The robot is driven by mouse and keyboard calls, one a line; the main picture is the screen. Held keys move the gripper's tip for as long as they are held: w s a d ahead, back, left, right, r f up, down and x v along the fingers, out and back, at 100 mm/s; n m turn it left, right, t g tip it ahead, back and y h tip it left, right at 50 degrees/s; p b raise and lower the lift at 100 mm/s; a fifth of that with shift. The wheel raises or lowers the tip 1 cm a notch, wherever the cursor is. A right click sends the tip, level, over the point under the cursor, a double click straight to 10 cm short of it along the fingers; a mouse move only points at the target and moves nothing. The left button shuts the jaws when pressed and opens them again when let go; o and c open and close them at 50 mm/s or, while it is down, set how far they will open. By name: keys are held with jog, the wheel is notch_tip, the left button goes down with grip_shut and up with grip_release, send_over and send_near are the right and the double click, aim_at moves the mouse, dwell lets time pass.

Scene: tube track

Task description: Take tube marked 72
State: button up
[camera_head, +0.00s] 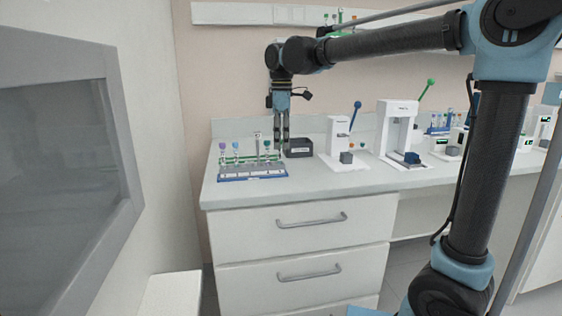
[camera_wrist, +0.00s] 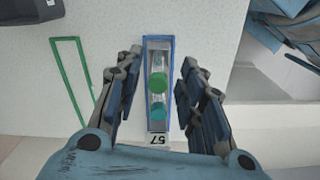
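My gripper (camera_head: 281,148) points straight down over the counter, beside the right end of a blue-and-white tube rack (camera_head: 252,174). In the wrist view my gripper (camera_wrist: 159,85) is open, with its fingers on either side of a blue-framed slot (camera_wrist: 147,50). In that slot are a green cap (camera_wrist: 157,82) and a teal cap (camera_wrist: 157,107) on clear glass. A small label (camera_wrist: 158,139) below them seems to read 57. The rack holds several tubes, among them one with a purple cap (camera_head: 222,146). No mark 72 can be read.
A dark box (camera_head: 298,147) stands just right of my gripper. White devices (camera_head: 338,140) stand farther right along the counter (camera_head: 300,180). A green outline (camera_wrist: 72,70) lies left of the slot in the wrist view. The counter's front is clear.

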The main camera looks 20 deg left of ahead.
aim_at(280, 153)
jog(key=f, duration=0.4)
jog(key=shift+a, duration=0.3)
jog(key=shift+f, duration=0.6)
grip_shut()
